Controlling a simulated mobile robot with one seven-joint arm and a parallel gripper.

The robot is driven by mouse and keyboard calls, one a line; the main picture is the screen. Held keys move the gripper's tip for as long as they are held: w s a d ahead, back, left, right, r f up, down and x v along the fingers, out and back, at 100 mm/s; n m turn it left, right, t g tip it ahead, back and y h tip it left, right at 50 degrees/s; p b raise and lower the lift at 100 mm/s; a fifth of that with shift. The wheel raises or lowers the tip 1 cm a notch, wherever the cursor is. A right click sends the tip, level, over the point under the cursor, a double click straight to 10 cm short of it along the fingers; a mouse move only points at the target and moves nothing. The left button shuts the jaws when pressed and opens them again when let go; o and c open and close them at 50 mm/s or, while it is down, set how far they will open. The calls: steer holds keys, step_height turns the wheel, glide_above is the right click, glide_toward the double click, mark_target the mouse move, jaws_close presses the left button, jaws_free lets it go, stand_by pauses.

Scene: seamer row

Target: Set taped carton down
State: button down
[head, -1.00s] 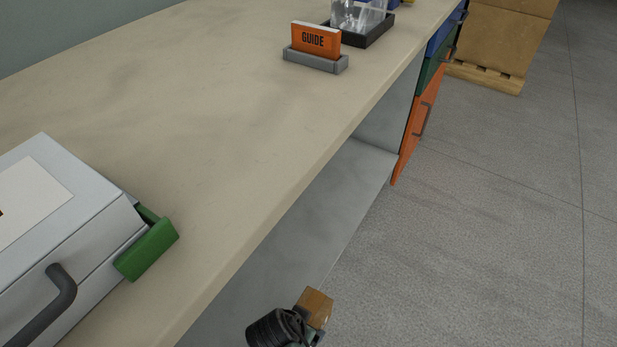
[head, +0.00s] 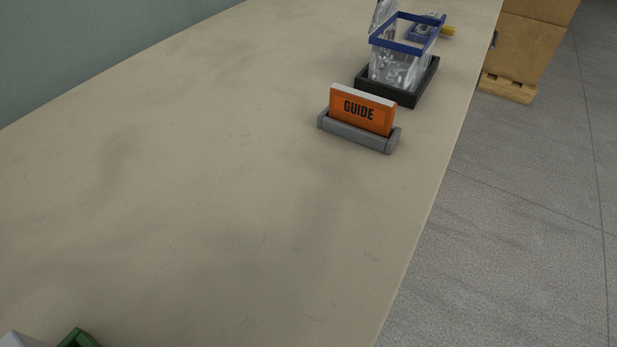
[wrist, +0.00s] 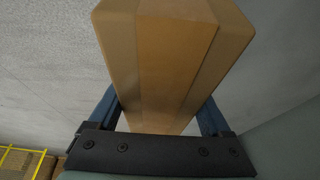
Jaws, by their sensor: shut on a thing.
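In the head view neither the carton nor my gripper shows. The beige worktop (head: 200,200) fills most of that view, with a wide bare stretch.
An orange GUIDE sign (head: 362,110) stands in a grey holder near the worktop's right edge. Behind it a black tray (head: 405,95) holds a clear bag in a blue frame. A green latch (head: 77,338) shows at the lower left. Large brown boxes (head: 535,45) stand on a pallet beyond.

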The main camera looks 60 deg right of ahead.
steer(key=shift+w+f+b, duration=0.15)
steer(key=shift+f+b, duration=0.75)
steer(key=shift+f, duration=0.95)
steer(key=shift+f, duration=0.1)
jaws_free()
steer(key=shift+r, duration=0.35)
steer(key=p+v, duration=0.5)
steer(key=v, duration=0.6)
steer(key=shift+a+r+p, duration=0.15)
steer(key=shift+r+p, duration=0.1)
steer(key=shift+p, duration=0.1)
